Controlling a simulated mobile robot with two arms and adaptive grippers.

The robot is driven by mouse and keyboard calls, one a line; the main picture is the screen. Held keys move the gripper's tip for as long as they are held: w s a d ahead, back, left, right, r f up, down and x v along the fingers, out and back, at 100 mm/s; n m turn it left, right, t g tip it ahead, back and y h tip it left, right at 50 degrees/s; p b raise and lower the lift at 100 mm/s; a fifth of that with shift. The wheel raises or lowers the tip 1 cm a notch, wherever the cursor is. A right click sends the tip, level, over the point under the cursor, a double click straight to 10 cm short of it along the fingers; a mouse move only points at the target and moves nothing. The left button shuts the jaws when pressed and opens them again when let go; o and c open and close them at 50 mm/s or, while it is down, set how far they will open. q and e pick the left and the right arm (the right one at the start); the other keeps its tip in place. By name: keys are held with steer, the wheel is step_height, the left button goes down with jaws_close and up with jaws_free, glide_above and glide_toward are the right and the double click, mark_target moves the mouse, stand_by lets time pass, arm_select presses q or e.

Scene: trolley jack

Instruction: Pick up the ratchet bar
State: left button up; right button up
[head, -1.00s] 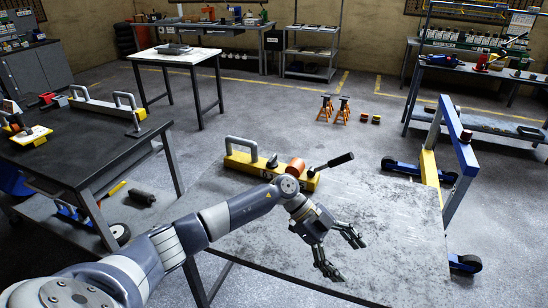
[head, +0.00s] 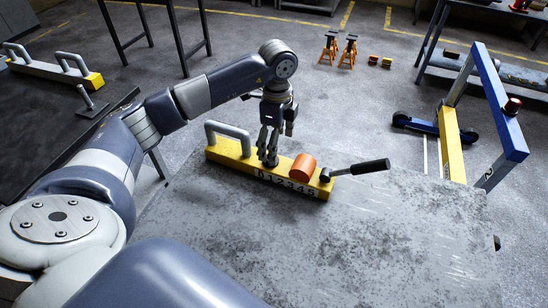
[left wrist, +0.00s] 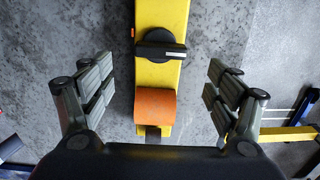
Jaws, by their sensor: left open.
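A yellow bar (head: 228,154) lies on the grey worn table, with a grey loop handle, a number scale and an orange cylinder (head: 303,167) on it. A lever with a black grip (head: 370,167) sticks out at its right end. I cannot tell for certain which part is the ratchet bar. My left gripper (head: 268,157) points down at the yellow bar, just left of the orange cylinder. In the left wrist view the gripper (left wrist: 160,82) is open, its fingers apart on both sides of the bar. A black knob (left wrist: 161,47) and the orange cylinder show between them. My right gripper is not in view.
The worn grey table (head: 300,240) is clear in front of the bar. A dark bench (head: 60,130) with another yellow-ended handled bar (head: 92,79) stands left. A blue and yellow frame (head: 497,105) stands right. Orange jack stands (head: 330,48) are on the floor behind.

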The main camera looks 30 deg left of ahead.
arm_select(q)
steer(key=shift+s+d+f, duration=0.1)
steer(key=shift+s+f, duration=0.05)
steer(key=shift+f, duration=0.45)
steer(key=shift+s+d+f, duration=0.1)
steer(key=shift+f, duration=0.8)
steer(key=f+p, duration=0.1)
steer(key=f, duration=0.3)
steer(key=shift+w+a+f+p, duration=0.1)
steer(key=shift+a+p, duration=0.25)
steer(key=shift+a, duration=0.05)
steer(key=shift+f, duration=0.65)
jaws_close()
steer(key=shift+w+r, duration=0.15)
